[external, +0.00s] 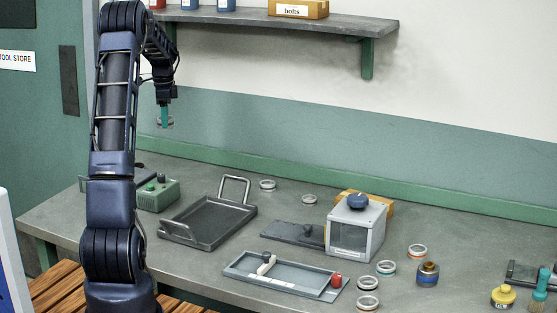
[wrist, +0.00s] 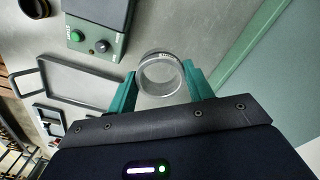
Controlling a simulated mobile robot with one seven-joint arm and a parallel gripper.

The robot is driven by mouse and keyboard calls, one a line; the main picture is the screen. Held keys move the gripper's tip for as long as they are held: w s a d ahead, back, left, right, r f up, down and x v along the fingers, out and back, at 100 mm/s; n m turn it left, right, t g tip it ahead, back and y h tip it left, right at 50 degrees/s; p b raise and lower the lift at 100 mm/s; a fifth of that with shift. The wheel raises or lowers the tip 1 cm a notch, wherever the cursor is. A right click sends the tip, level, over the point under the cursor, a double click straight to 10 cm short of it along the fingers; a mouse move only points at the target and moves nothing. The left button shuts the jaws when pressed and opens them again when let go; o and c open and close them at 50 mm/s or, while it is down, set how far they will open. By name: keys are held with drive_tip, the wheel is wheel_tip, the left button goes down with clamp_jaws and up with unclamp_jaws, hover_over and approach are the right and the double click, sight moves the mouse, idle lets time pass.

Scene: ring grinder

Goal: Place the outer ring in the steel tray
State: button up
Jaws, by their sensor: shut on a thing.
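My gripper (external: 164,118) is high above the back left of the bench, pointing down, and shut on a pale metal ring (external: 165,123). In the wrist view the two green fingers of my gripper (wrist: 160,86) hold the ring (wrist: 160,93) from either side, its round opening facing the camera. The dark steel tray (external: 207,240) with two upright loop handles lies on the bench below and to the right of my gripper in the external view. It looks empty. Part of a loop handle (wrist: 80,68) shows at the left of the wrist view.
A green control box (external: 158,193) stands left of the tray. Several loose rings (external: 267,184) lie behind the tray and at right. A shallow grey fixture (external: 280,284) and a boxy grinder (external: 355,232) stand to the right. A shelf (external: 350,25) hangs on the wall.

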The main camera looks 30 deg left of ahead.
drive_tip(key=s+d+r, duration=0.1)
drive_tip(key=s+d, duration=0.3)
drive_tip(key=d, duration=0.4)
drive_tip(key=s+d+r, duration=0.1)
drive_tip(key=s+d, duration=0.3)
drive_tip(key=d, duration=0.3)
drive_tip(key=n, duration=0.1)
hover_over(210, 222)
drive_tip(key=f, duration=0.1)
wheel_tip(210, 222, down, 20)
drive_tip(key=shift+s+f, duration=0.1)
drive_tip(key=shift+f, duration=0.1)
drive_tip(key=o, duration=1.2)
drive_tip(key=shift+c, duration=0.2)
